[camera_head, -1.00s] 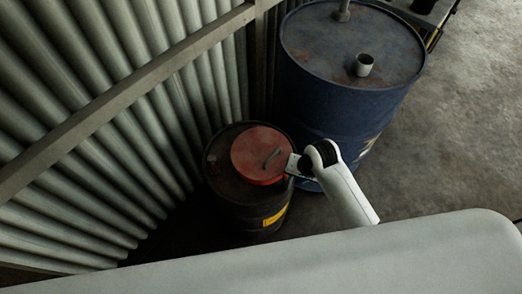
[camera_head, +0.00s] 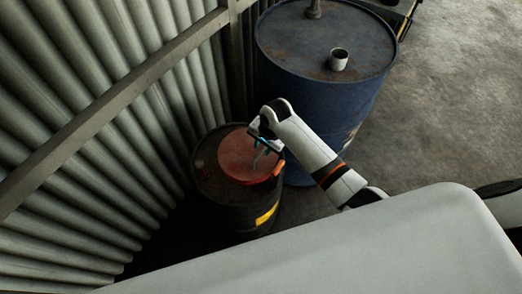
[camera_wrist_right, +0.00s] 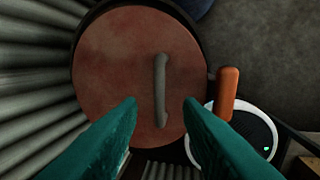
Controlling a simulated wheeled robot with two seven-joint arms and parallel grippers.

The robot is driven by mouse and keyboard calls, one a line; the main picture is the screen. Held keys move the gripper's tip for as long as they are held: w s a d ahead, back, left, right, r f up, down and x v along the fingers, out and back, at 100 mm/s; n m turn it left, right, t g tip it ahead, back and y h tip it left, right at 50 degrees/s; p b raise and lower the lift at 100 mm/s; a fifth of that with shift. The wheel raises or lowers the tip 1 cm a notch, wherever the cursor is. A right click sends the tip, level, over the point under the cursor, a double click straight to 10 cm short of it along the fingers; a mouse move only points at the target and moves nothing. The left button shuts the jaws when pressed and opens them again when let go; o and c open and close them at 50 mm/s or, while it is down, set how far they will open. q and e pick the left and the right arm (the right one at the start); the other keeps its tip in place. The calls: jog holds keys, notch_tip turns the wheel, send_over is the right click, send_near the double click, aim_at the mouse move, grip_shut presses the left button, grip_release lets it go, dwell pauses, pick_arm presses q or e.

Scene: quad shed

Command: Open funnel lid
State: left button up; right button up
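The red round funnel lid (camera_head: 236,158) lies flat and closed on top of a dark drum (camera_head: 236,208). It fills the middle of the right wrist view (camera_wrist_right: 110,60), with its grey bar handle (camera_wrist_right: 161,90) running nearly upright there. My right gripper (camera_head: 262,150) is over the lid in the head view. In the right wrist view its two teal fingers (camera_wrist_right: 160,103) are wide apart, one on each side of the handle's lower end, with nothing between them gripped. Whether the fingertips are level with the handle is hard to tell. My left gripper is not in view.
A large blue drum (camera_head: 322,85) with a small metal cup (camera_head: 339,59) on top stands right behind the dark drum. A corrugated metal wall (camera_head: 90,120) with a beam closes off the left. An orange grip-like part (camera_wrist_right: 228,93) sits beside the lid. Concrete floor (camera_head: 440,120) is clear at right.

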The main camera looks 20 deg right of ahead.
aim_at(260, 154)
jog(key=shift+w+a+f, duration=0.15)
jog(key=shift+f, duration=0.85)
jog(key=shift+w+a+f, duration=0.1)
jog(key=shift+w+f, duration=0.05)
jog(key=shift+f, duration=0.8)
grip_shut()
